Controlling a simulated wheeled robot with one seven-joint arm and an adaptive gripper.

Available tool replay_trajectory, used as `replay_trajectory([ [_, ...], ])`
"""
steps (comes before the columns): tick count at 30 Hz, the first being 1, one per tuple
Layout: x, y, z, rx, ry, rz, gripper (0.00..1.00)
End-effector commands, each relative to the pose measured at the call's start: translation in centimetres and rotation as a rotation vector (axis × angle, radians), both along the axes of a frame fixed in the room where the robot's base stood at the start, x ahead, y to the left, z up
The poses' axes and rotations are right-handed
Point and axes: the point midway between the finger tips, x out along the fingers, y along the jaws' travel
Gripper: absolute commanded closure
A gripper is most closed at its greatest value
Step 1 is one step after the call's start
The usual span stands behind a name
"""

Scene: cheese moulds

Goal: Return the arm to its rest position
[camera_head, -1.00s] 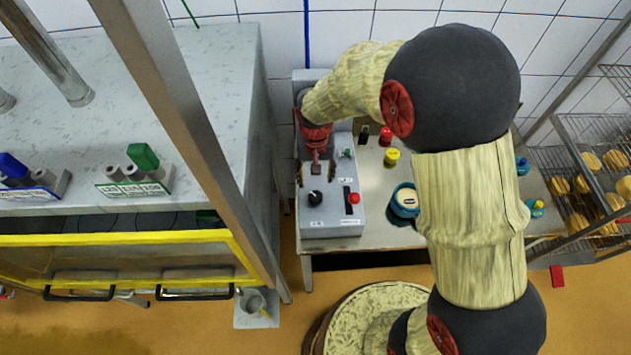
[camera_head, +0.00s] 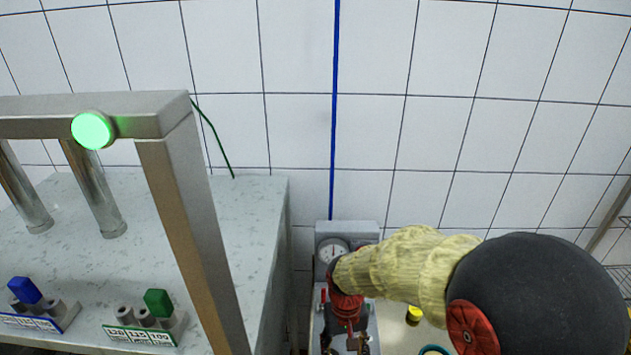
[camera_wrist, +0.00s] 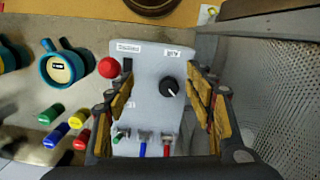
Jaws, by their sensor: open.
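My gripper (camera_wrist: 162,97) is open and empty. In the wrist view its padded fingers stand apart on either side of a grey control box (camera_wrist: 146,72). In the head view my arm comes in from the lower right and bends down in front of the box, whose gauge (camera_head: 332,251) shows behind my red wrist. My gripper (camera_head: 347,345) is cut by the bottom edge there. I cannot tell how far the fingers are from the box.
A grey-topped cabinet (camera_head: 240,215) with a metal frame post (camera_head: 190,230) and a lit green lamp (camera_head: 92,130) stands close on the left. Teal-handled round moulds (camera_wrist: 58,68) and coloured pieces (camera_wrist: 61,130) lie beside the box. A perforated metal wall (camera_wrist: 280,90) is close on the right.

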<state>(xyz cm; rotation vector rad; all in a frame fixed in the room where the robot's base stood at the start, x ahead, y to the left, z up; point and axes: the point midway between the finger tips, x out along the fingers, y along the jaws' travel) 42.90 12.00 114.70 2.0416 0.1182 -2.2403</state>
Motion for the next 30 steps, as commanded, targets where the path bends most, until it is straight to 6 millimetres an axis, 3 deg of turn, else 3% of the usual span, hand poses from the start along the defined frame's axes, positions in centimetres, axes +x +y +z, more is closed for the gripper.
replay_trajectory([
  [12,-7.1,-5.9,5.1,0.043,-0.179,0.022,0.46],
  [21,-12.0,-9.8,5.8,0.058,-0.416,-0.053,0.46],
  [30,-13.3,-11.7,6.6,0.054,-0.583,-0.119,0.46],
])
